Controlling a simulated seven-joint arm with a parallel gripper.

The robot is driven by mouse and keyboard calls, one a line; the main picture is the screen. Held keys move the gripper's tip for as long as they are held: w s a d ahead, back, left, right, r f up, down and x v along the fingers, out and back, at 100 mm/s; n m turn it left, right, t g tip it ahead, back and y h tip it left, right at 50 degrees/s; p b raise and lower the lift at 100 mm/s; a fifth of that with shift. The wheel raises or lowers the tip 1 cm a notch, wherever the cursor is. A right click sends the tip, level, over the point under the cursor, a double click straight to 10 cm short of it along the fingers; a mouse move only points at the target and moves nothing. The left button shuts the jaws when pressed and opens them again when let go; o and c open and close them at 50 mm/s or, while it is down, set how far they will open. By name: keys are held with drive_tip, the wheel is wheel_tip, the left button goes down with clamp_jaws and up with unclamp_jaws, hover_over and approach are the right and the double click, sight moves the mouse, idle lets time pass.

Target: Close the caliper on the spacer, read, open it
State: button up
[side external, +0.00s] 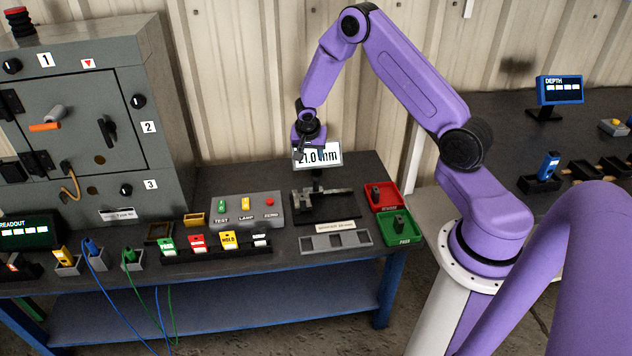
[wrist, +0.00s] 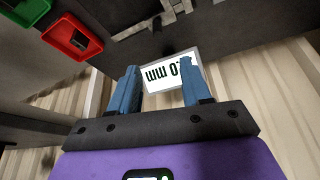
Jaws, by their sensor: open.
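The caliper (side external: 322,204) lies on a black stand (side external: 325,215) near the back right of the bench. It shows partly at the top of the wrist view (wrist: 158,20). A white display (side external: 326,158) behind it reads what looks like 21.0 mm, its left part covered by my gripper. In the wrist view the display (wrist: 167,75) is upside down. The spacer cannot be made out clearly at the caliper jaws. My gripper (side external: 309,155) is above the caliper and apart from it, in front of the display. Its blue fingers (wrist: 160,82) are spread with nothing between them.
Red (side external: 382,196) and green (side external: 397,227) trays stand right of the caliper. A grey slotted tray (side external: 336,241) lies in front. A button box (side external: 233,212) stands left, with coloured tags (side external: 228,240) before it. A grey cabinet (side external: 90,120) fills the far left.

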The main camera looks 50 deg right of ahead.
sight(316, 180)
drive_tip(key=x, duration=1.8)
drive_tip(key=shift+s+d+f, duration=0.1)
drive_tip(key=shift+s+d, duration=0.05)
drive_tip(key=shift+d, duration=0.2)
